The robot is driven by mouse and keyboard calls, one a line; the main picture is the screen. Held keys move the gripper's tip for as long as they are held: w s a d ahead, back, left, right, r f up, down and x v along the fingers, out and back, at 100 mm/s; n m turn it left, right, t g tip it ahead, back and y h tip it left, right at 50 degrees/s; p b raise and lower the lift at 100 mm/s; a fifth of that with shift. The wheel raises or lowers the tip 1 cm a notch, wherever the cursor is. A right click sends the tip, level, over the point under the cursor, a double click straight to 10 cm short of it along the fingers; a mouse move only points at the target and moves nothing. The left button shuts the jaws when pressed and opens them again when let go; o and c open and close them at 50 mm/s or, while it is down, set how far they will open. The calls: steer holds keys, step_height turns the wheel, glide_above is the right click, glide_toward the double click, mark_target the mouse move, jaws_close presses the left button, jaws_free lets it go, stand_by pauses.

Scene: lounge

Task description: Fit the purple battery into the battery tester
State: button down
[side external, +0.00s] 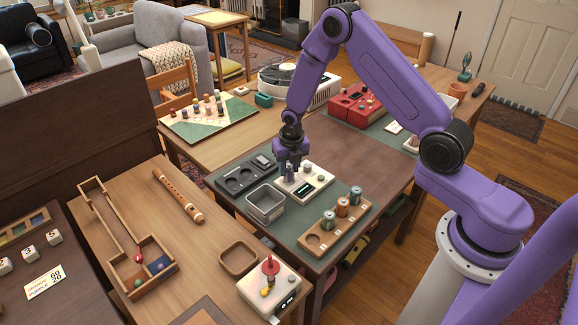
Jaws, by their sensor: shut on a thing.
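The cream battery tester (318,187) lies on a green mat on the dark table, in the middle of the side external view. My gripper (290,165) points down over the tester's left part. It is shut on the purple battery (290,173), which looks upright and shows only as a small piece below the fingers. Whether the battery's lower end touches the tester or hangs just above it, I cannot tell. The tester's slot is largely hidden by the gripper and the battery.
A wooden rack (315,250) with several batteries stands in front of the tester. A grey metal bin (265,211) is at its left front, and a black tray with round recesses (232,187) lies behind the bin. Bare tabletop (365,165) lies to the right.

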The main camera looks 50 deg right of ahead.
steer(key=shift+f, duration=0.8)
steer(key=c, duration=0.7)
jaws_free()
steer(key=shift+s+a+r, duration=0.1)
steer(key=shift+s+r, duration=0.1)
steer(key=shift+r, duration=1.05)
steer(key=shift+s+a+r, duration=0.1)
steer(key=shift+s+r, duration=0.05)
steer(key=shift+r, duration=1.05)
steer(key=shift+s+a+r, duration=0.1)
steer(key=shift+s+r, duration=0.1)
steer(key=shift+r, duration=1.05)
